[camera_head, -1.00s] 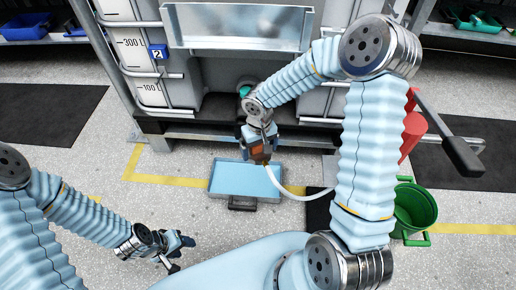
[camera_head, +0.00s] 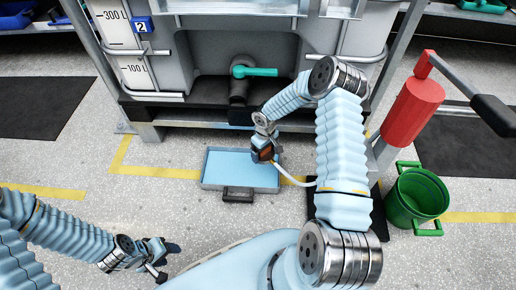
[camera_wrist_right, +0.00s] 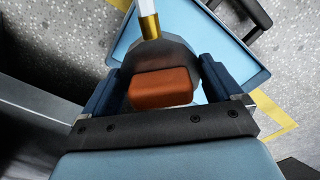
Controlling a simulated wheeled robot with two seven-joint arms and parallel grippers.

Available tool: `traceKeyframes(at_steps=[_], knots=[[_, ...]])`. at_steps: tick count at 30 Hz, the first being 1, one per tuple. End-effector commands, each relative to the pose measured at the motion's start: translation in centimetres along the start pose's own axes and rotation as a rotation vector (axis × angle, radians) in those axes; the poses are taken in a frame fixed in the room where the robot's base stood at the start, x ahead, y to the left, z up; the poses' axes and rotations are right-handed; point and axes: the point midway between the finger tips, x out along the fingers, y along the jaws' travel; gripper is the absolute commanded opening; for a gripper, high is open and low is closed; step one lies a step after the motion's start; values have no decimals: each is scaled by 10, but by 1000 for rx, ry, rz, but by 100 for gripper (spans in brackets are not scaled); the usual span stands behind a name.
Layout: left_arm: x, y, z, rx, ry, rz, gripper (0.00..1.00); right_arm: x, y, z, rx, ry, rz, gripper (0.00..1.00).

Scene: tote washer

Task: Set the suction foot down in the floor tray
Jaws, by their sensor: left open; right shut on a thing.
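The suction foot (camera_wrist_right: 160,88) is a dark grey piece with an orange block, a brass fitting and a pale hose. My right gripper (camera_head: 266,157) is shut on it, with one finger on each side in the right wrist view. The light blue floor tray (camera_head: 228,166) lies on the floor in front of the washer. My right gripper and the foot are over the tray's right part in the head view. I cannot tell whether the foot touches the tray floor. The tray also shows behind the foot in the wrist view (camera_wrist_right: 238,50). My left gripper (camera_head: 166,260) is open and empty, low at left.
The white hose (camera_head: 296,182) runs right from the foot. A green bucket (camera_head: 416,196) and a red cylinder with a lever (camera_head: 411,112) stand at right. The washer tank with a teal-handled valve (camera_head: 255,72) is behind the tray. Speckled floor left of the tray is clear.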

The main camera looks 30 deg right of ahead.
Motion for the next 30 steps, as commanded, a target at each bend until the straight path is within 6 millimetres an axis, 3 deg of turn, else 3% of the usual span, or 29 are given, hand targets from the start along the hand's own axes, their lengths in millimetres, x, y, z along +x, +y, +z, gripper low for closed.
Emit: traceKeyframes(at_steps=[17,30], knots=[[7,-2,0,0,0,0,51,6,2,0,-4,1,2,32],[45,-13,2,1,-8,7,51,50,2,0,-4,1,0,32]])
